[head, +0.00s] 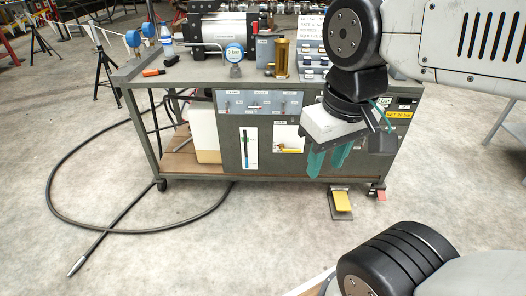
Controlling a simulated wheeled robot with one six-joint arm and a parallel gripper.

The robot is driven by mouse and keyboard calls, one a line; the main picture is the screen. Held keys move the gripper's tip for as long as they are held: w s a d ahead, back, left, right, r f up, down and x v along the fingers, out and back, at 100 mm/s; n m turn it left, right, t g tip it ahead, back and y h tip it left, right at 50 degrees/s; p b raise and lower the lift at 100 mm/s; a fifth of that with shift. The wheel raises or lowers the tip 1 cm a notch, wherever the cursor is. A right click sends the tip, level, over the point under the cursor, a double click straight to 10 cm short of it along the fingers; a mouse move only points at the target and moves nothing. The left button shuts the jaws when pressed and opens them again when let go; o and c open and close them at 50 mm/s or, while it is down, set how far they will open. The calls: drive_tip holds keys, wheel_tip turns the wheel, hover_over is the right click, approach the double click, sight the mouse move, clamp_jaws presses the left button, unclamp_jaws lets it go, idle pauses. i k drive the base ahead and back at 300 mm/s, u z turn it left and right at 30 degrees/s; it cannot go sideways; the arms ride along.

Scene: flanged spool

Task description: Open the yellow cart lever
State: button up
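The cart (232,164) is a dark green metal workbench on casters. A small yellow, lever-like shape (287,149) shows on a white plate on its front, too small to make out clearly. A yellow pedal (342,201) on a metal plate sits on the floor below the cart's right part. I cannot tell which of these is the lever. My gripper (329,164) hangs in front of the cart's right half, fingers down, right of the white plate and above the pedal. Its two teal fingers are a little apart with nothing seen between them. It hides part of the cart front.
A grey panel (259,103) with small switches is on the cart front. A gauge (234,54), a brass cylinder (282,59) and a bottle (167,40) stand on top. A black hose (56,170) loops over the floor at left. The floor in front is mostly clear.

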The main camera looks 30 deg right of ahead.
sight(281, 146)
drive_tip(key=z, duration=0.1)
drive_tip(key=i, duration=0.9)
drive_tip(key=z, duration=0.85)
